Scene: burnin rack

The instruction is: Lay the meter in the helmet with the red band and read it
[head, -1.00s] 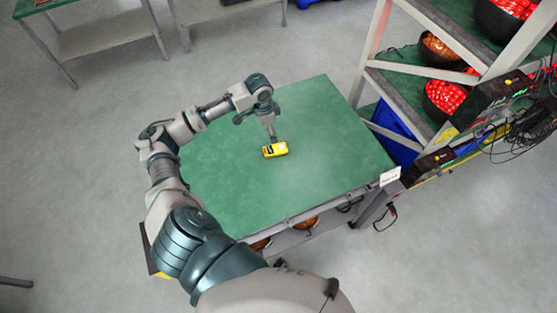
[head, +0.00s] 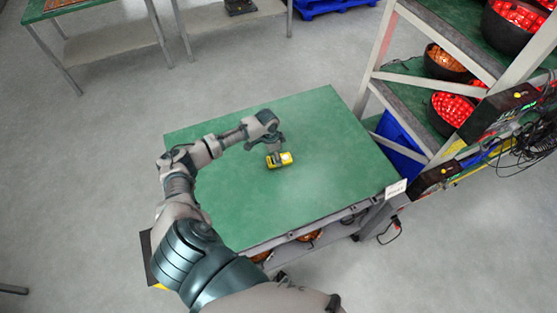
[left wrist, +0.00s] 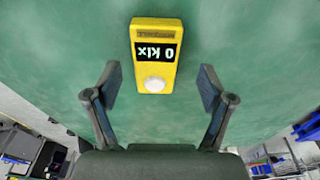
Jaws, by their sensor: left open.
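The yellow meter (head: 284,160) lies on the green top of the cart, with its display and white round sensor facing up. In the left wrist view the meter (left wrist: 156,55) shows "0 klx", upside down, between and just beyond my fingers. Helmets with red lining (head: 455,107) sit on the rack at the right; I cannot make out a red band on any. My right gripper is not in view.
The green cart top (head: 230,205) is otherwise clear. An orange-lined helmet (head: 446,62) sits on the rack, and a blue bin (head: 398,145) stands beside the cart. Cables (head: 535,145) hang at the rack's right. Another green table (head: 60,10) stands at the back left.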

